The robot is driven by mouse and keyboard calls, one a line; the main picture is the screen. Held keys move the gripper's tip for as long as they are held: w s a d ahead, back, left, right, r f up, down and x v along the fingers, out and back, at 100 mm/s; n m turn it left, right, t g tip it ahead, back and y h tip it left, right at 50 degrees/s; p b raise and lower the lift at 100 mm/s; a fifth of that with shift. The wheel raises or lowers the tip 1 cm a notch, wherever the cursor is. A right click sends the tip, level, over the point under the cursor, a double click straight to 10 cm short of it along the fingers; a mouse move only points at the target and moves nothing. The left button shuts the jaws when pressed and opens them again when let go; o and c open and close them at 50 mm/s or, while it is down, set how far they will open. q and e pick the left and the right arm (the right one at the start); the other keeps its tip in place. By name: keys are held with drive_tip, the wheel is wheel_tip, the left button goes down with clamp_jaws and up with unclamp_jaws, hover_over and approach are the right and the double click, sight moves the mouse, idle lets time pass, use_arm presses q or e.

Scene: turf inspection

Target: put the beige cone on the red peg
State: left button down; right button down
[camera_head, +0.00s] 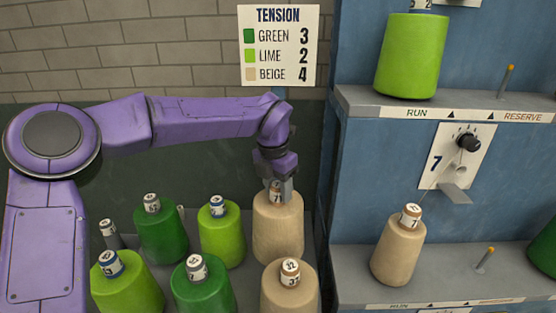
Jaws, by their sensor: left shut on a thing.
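My left gripper (279,188) reaches down from above and is shut on the tube top of a beige cone (278,232) in the back right of the cone group. I cannot tell whether this cone is lifted off its support. Another beige cone (289,294) stands in front of it, partly cut by the lower edge. A third beige cone (397,254) sits on the lower shelf at right, slightly tilted. I see no clearly red peg; the bare pegs in view have orange-yellow tips. My right gripper is not in view.
Green and lime cones (222,238) crowd left of the held cone. The blue rack has an upper shelf (400,103) with a lime cone (412,57) and bare peg (505,81), and a lower shelf (450,285) with another bare peg (485,259). A tension sign (279,45) hangs behind.

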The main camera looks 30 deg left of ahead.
sight(279, 203)
use_arm(q)
wheel_tip(279, 203, down, 5)
drive_tip(key=shift+w+f+p, duration=0.1)
drive_tip(key=shift+p, duration=0.2)
wheel_tip(279, 203, down, 4)
drive_tip(key=shift+f+p, duration=0.1)
drive_tip(key=shift+p, duration=0.2)
drive_tip(key=c, duration=0.6)
unclamp_jaws()
drive_tip(key=shift+f, duration=0.15)
drive_tip(key=shift+o, duration=0.2)
drive_tip(key=shift+s, duration=0.2)
